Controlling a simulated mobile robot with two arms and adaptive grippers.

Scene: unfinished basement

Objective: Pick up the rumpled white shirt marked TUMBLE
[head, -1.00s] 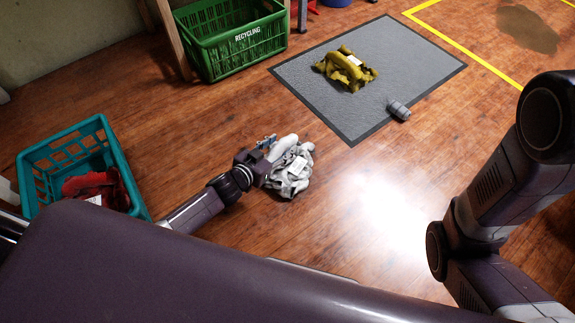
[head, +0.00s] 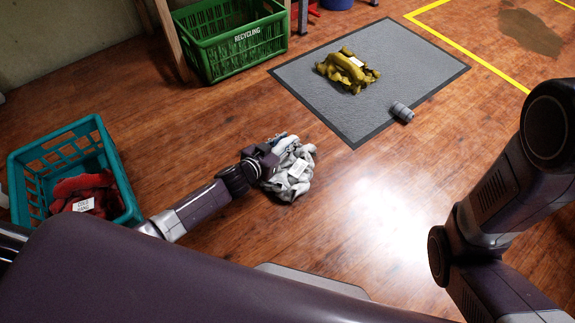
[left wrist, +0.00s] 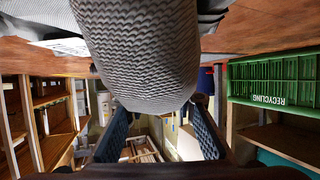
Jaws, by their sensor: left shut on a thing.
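The rumpled white shirt (head: 297,180) looks grey-white and lies in a heap on the wooden floor, with a white tag on top too small to read. My left gripper (head: 281,148) reaches it from the left and is shut on its upper left part. In the left wrist view, a thick ribbed fold of the shirt (left wrist: 140,55) fills the top middle, between the two dark fingers. The fold hides the far side. I cannot tell whether the shirt is clear of the floor. My right gripper is not in view.
A teal basket (head: 30,180) with a tagged red cloth (head: 85,190) stands at the left. A green RECYCLING crate (head: 232,55) stands behind. A grey mat (head: 350,110) holds a yellow cloth (head: 347,70) and a small grey cylinder (head: 401,112). Floor right of the shirt is clear.

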